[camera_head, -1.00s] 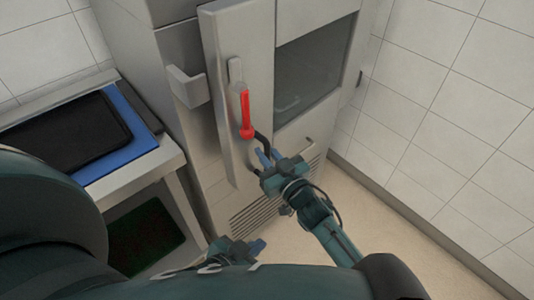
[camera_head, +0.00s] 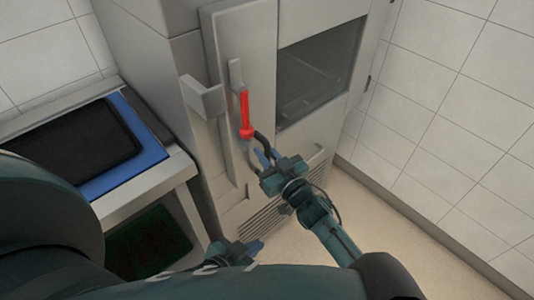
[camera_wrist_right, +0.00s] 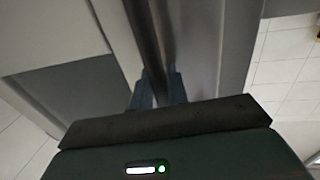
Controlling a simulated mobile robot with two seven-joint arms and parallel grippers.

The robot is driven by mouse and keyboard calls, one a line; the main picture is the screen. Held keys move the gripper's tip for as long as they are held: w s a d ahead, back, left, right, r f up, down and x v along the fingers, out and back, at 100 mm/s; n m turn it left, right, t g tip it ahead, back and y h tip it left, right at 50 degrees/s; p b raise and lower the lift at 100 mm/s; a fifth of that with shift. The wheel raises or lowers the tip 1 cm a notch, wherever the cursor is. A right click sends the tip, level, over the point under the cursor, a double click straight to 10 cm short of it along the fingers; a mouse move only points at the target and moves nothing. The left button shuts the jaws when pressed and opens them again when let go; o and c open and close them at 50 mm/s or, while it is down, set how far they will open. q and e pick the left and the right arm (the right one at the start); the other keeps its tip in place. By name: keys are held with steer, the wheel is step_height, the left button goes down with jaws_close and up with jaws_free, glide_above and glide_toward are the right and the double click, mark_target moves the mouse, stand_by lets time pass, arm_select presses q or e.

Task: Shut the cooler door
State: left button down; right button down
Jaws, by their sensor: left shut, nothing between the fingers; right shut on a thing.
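The cooler is a tall grey steel cabinet with a door (camera_head: 245,35) that has a dark window (camera_head: 318,72). In the head view the door's left edge stands out from the cabinet, so it looks slightly ajar. Its handle (camera_head: 244,110) has a red middle and a dark curved lower end. My right gripper (camera_head: 263,158) is shut on the lower end of the handle. In the right wrist view the fingers (camera_wrist_right: 158,88) close around a dark bar (camera_wrist_right: 148,35). My left gripper (camera_head: 256,246) is shut and empty, low in front of the cabinet.
A steel bracket (camera_head: 202,98) sticks out left of the door. A counter (camera_head: 150,180) at the left holds a blue board (camera_head: 140,135) with a black tray (camera_head: 85,140). A tiled wall (camera_head: 445,110) stands close on the right. Bare floor (camera_head: 390,240) lies in front.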

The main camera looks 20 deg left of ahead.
steer(key=shift+s+a+r, duration=0.1)
steer(key=shift+a+r, duration=0.2)
steer(key=c, duration=1.8)
jaws_free()
steer(key=shift+o, duration=1)
steer(key=shift+a+f, duration=0.1)
steer(key=shift+a, duration=0.05)
steer(key=shift+o, duration=0.7)
steer(key=shift+f, duration=0.1)
steer(key=shift+d, duration=0.2)
steer(key=shift+s+d+f, duration=0.1)
steer(key=shift+s+d, duration=0.05)
steer(key=shift+d, duration=0.15)
steer(key=v, duration=1.2)
steer(key=shift+d, duration=0.1)
